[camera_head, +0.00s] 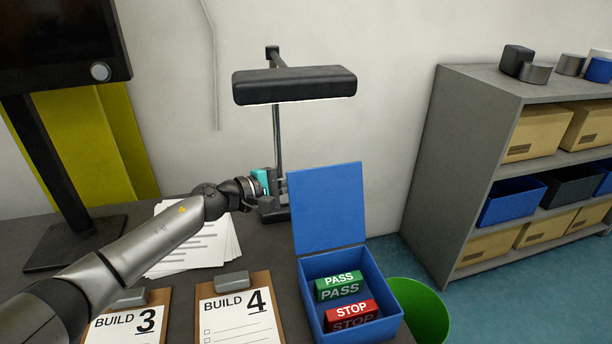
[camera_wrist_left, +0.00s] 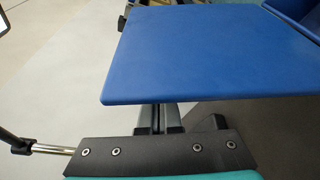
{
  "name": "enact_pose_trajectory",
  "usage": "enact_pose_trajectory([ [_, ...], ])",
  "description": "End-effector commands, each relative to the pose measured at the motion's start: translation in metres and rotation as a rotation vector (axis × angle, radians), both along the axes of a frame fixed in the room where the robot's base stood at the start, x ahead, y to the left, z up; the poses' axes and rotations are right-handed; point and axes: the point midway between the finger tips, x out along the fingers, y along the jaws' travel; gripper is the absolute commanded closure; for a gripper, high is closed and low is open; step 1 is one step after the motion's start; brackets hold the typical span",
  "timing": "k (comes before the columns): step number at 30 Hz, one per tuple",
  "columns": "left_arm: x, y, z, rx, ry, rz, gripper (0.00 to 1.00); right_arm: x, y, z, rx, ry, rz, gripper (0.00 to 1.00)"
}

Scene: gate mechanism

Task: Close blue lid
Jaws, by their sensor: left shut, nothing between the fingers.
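The blue lid (camera_head: 328,207) stands open, nearly upright, at the back edge of the blue box (camera_head: 372,261). It fills much of the left wrist view (camera_wrist_left: 200,52). My left gripper (camera_head: 283,183) is at the lid's upper left edge in the head view, shut and empty. In the left wrist view its fingers (camera_wrist_left: 158,118) reach up to the lid's edge, and their tips are hidden by the lid. I cannot tell whether they touch it. My right gripper is not in view.
A green PASS block (camera_head: 340,286) and a red STOP block (camera_head: 351,314) are in the box. A lamp (camera_head: 294,85) stands behind my left gripper. Papers (camera_head: 196,238) and clipboards (camera_head: 240,313) lie left of the box. A green bin (camera_head: 425,308) is at right.

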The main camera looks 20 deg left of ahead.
Motion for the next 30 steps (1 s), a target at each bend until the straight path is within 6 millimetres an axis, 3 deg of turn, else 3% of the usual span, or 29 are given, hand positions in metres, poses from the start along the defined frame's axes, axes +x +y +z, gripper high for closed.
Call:
enact_pose_trajectory([
  [21, -0.003, -0.003, 0.002, 0.002, -0.003, 0.0, 1.0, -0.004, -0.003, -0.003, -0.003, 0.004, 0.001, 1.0],
  [30, 0.004, -0.004, 0.004, 0.024, -0.037, -0.001, 1.0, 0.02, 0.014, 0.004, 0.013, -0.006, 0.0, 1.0],
])
